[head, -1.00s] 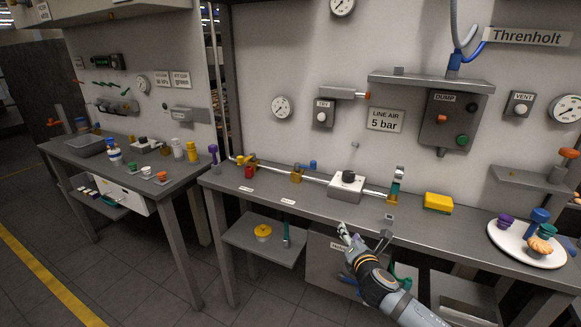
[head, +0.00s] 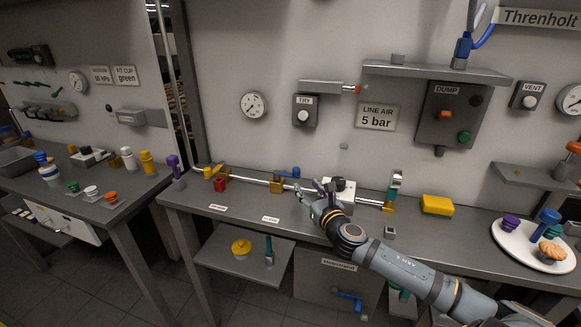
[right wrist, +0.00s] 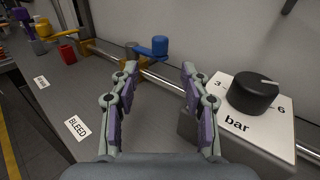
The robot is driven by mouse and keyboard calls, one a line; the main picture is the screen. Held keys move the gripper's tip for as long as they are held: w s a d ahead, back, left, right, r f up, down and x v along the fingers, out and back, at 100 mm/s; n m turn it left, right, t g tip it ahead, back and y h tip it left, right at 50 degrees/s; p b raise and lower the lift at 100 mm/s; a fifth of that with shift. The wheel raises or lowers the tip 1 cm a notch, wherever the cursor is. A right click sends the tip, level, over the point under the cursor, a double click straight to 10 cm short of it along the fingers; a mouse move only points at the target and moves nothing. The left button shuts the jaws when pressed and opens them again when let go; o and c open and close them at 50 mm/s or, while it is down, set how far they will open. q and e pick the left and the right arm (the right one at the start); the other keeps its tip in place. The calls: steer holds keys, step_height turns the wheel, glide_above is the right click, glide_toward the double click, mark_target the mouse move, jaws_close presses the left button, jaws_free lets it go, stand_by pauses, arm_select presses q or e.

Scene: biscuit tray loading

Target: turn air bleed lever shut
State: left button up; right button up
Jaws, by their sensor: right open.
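A valve with a blue lever (head: 289,174) and a brass body (head: 276,187) sits on the pipe along the back of the bench. The blue lever (right wrist: 143,51) shows ahead, beyond my fingertips, in the right wrist view. A label reading BLEED (right wrist: 77,127) lies on the bench in front of that valve; it also shows in the head view (head: 270,219). My right gripper (head: 312,190) is open and empty over the bench, right of the blue lever and apart from it. Its two spread fingers (right wrist: 159,72) frame the pipe. My left gripper is not in view.
A white box with a black dial (right wrist: 254,92), marked bar, stands close to the right finger. A yellow-lever valve (head: 213,172) and a red part (head: 220,184) are farther left. A yellow sponge (head: 436,206) and a white plate (head: 510,240) are right.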

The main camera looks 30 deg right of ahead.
mark_target(298, 173)
steer(key=shift+r, duration=0.45)
steer(key=w, duration=0.1)
steer(key=w+p, duration=0.1)
steer(key=w, duration=0.1)
steer(key=shift+d+r, duration=0.15)
steer(key=shift+d, duration=0.2)
steer(key=w, duration=0.2)
steer(key=w+p, duration=0.1)
steer(key=w, duration=0.1)
steer(key=w+d, duration=0.1)
steer(key=shift+w+f+p, duration=0.25)
steer(key=shift+w+p, duration=0.1)
steer(key=shift+w, duration=0.25)
steer(key=shift+w+f, duration=0.15)
steer(key=c, duration=0.4)
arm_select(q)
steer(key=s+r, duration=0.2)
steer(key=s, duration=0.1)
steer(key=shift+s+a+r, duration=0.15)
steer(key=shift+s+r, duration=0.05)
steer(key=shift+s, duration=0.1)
arm_select(e)
jaws_close()
